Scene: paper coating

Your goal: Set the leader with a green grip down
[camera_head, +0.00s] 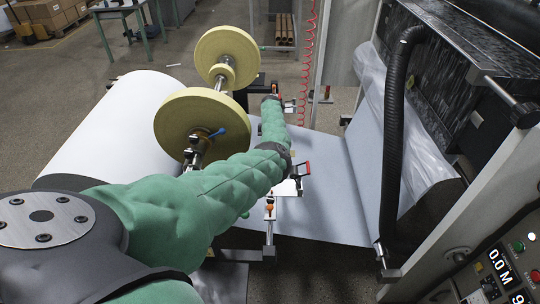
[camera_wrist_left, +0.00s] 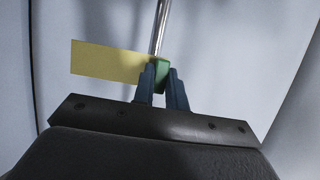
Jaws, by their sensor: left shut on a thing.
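The leader is a pale yellow strip (camera_wrist_left: 105,62) with a green grip (camera_wrist_left: 162,74), seen in the left wrist view. My left gripper (camera_wrist_left: 164,84) is shut on the green grip between its two dark blue fingers. The strip sticks out to the left of the fingers, above a pale sheet. A metal rod (camera_wrist_left: 160,30) runs up behind the grip. My right gripper is in neither view.
Two yellow rolls (camera_head: 172,118) (camera_head: 212,50) sit on a shaft beside a large white paper roll (camera_head: 115,130). A pale sheet (camera_head: 335,185) spans toward the machine at right. Red-handled clamps (camera_head: 306,168) stand close to my arm. A black hose (camera_head: 391,150) hangs at right.

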